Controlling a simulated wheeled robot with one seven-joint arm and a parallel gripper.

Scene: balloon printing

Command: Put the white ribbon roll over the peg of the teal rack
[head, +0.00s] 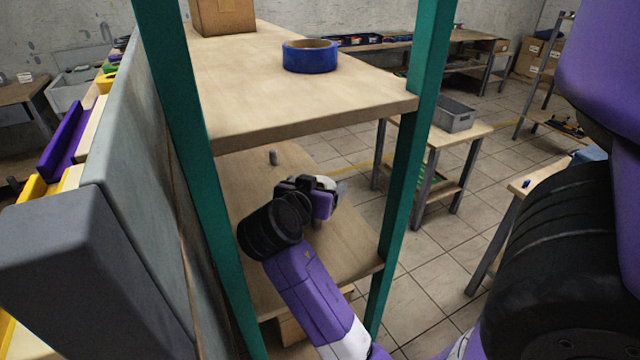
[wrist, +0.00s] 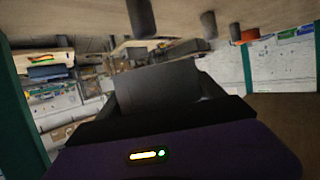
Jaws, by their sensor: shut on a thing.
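The teal rack (head: 408,160) stands in front of me with wooden shelves. A short grey peg (head: 273,157) rises from its lower shelf; in the wrist view, which looks upside down, grey pegs (wrist: 140,18) stick out from a wooden board at the top. My gripper (head: 318,192) is between the two shelves, over the lower one and to the right of the peg in the picture. It is shut on the white ribbon roll (head: 328,183), of which only a pale edge shows past the gripper. The roll is apart from the peg. The wrist view does not clearly show the roll.
A blue tape roll (head: 310,56) and a cardboard box (head: 223,14) sit on the upper shelf, above my gripper. A grey panel (head: 135,170) stands left of the rack. A small table with a grey bin (head: 455,115) stands behind to the right, on open tiled floor.

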